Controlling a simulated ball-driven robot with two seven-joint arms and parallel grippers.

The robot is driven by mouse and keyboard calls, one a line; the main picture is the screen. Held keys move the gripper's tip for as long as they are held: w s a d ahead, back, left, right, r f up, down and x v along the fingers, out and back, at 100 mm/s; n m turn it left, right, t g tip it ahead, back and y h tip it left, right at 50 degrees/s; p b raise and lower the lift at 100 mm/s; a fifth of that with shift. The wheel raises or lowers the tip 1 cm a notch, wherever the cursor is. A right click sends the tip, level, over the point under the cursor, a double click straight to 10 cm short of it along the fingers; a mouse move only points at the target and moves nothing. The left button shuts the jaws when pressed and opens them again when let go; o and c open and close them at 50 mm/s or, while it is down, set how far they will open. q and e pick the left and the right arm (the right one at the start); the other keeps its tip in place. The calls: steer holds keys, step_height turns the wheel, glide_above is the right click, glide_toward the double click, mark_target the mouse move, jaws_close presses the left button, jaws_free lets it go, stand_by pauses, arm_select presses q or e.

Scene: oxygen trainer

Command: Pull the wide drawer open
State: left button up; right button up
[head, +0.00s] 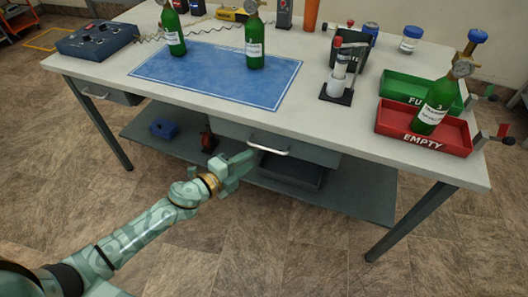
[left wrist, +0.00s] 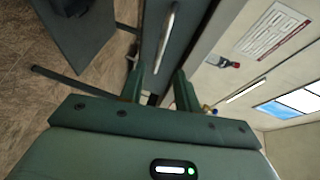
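The wide drawer (head: 312,154) is a grey front under the tabletop's front edge, and it looks shut. Its pale bar handle (head: 268,149) shows in the head view, and the handle also runs lengthwise in the left wrist view (left wrist: 168,38). My left gripper (head: 246,160) is just left of and below the handle in the head view. In the left wrist view its two fingers (left wrist: 160,76) are apart with nothing between them. The handle lies ahead of the fingertips, apart from them. My right gripper is in neither view.
A narrow drawer (head: 108,96) is under the table's left end. A lower shelf (head: 350,190) holds a blue item (head: 164,128). The tabletop (head: 330,115) carries green bottles, a blue mat (head: 215,80), a red tray (head: 395,128) and a green tray (head: 400,87). The floor in front is clear.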

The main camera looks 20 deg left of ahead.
arm_select(q)
steer(key=b+x, duration=0.1)
steer(key=x, duration=0.6)
steer(key=shift+w, duration=0.15)
jaws_close()
